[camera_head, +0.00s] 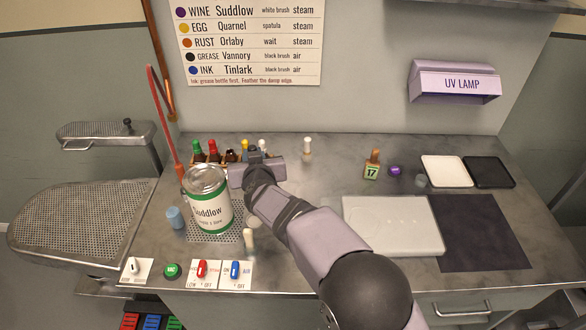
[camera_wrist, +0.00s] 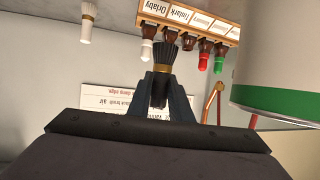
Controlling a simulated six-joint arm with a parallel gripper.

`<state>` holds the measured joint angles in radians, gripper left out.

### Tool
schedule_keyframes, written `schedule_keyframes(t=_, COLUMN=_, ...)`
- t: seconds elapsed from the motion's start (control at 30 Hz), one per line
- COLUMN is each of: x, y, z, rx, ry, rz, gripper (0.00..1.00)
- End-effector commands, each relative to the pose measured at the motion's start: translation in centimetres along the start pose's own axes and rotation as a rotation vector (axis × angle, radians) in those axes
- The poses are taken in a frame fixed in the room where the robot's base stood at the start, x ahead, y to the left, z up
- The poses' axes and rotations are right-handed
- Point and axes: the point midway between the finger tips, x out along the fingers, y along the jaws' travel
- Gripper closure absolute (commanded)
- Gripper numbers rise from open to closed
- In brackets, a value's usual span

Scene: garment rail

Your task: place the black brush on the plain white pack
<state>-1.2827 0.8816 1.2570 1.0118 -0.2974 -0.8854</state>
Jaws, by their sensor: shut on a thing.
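My gripper (camera_wrist: 160,90) is shut on the black brush (camera_wrist: 166,52), whose dark bristles and gold ferrule stick out beyond the fingers in the wrist view. In the head view my gripper (camera_head: 254,160) is above the left-middle of the bench, by the bottle rack, and the brush cannot be clearly made out there. Two pale flat things could be the plain white pack: a large white slab (camera_head: 393,225) at right of centre, and a smaller white pad (camera_head: 446,171) at the back right. I cannot tell which it is. My gripper is well left of both.
A rack (camera_wrist: 190,20) of small bottles is close to the brush. A large Suddlow can (camera_head: 208,200) stands just left of my gripper. A white brush (camera_head: 307,146) stands behind.

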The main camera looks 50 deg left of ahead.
Motion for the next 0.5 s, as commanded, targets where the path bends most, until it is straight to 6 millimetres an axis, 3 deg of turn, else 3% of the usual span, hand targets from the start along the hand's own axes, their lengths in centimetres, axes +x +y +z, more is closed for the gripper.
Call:
schedule_keyframes(t=0.23, x=0.3, y=2.0, z=-0.3, rx=0.012, ry=0.002, rz=0.026, gripper=1.00)
schedule_keyframes(t=0.5, x=-0.4, y=6.4, z=-4.2, rx=0.037, ry=0.006, rz=0.080, gripper=1.00)
